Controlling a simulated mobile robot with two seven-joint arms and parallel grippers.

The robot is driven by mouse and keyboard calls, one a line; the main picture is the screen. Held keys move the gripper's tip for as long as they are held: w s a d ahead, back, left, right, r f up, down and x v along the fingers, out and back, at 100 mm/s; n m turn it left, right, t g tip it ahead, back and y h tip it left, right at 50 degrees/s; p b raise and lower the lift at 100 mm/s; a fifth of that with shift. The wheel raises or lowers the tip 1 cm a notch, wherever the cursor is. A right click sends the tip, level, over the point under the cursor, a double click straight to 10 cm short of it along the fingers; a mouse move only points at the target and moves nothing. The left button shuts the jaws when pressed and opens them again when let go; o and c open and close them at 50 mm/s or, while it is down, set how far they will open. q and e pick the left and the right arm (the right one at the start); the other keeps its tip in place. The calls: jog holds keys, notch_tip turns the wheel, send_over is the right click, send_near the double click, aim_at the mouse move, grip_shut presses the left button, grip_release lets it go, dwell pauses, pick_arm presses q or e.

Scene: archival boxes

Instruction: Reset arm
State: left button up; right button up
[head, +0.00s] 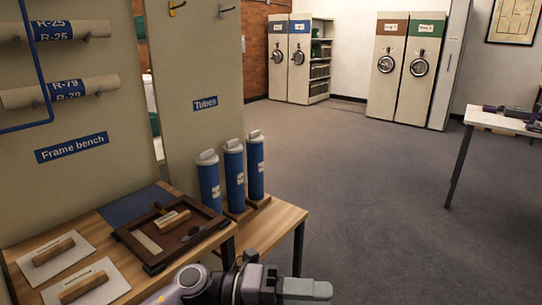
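My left gripper (308,288) is at the bottom edge, right of the near wooden bench (268,226), pointing right. Its arm comes in from the bottom left. Its fingers are seen from the side and partly cut off by the picture edge, so I cannot tell whether they are open or shut. No object shows in it. My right gripper is not in view.
On the bench are a dark wooden frame (201,222), wooden-handled blocks on white sheets (30,253) and three blue tubes (234,177). A white table (485,118) holds a grey-purple device (510,112). Cabinets (385,80) stand behind; the carpet (370,180) between is clear.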

pick_arm(q)
jog(key=w+a+f+n+t+y+p, duration=0.1)
jog(key=a+f+n+t+y+p, duration=0.2)
jog(key=a+n+t, duration=0.75)
jog(key=w+a+f+n+t+y, duration=0.3)
jog(key=n+t, duration=0.5)
jog(key=n, duration=0.7)
jog(key=s+a+f+n+g+y+p, duration=0.2)
jog(key=s+a+f+n+g+y, duration=0.4)
jog(key=s+a+f+n+y, duration=0.4)
jog(key=s+a+f, duration=0.3)
jog(key=s+f, duration=0.2)
jog(key=s, duration=0.1)
jog(key=shift+f+n, duration=0.35)
jog(key=shift+f, duration=0.05)
jog(key=shift+s+a, duration=0.1)
jog(key=shift+a, duration=0.05)
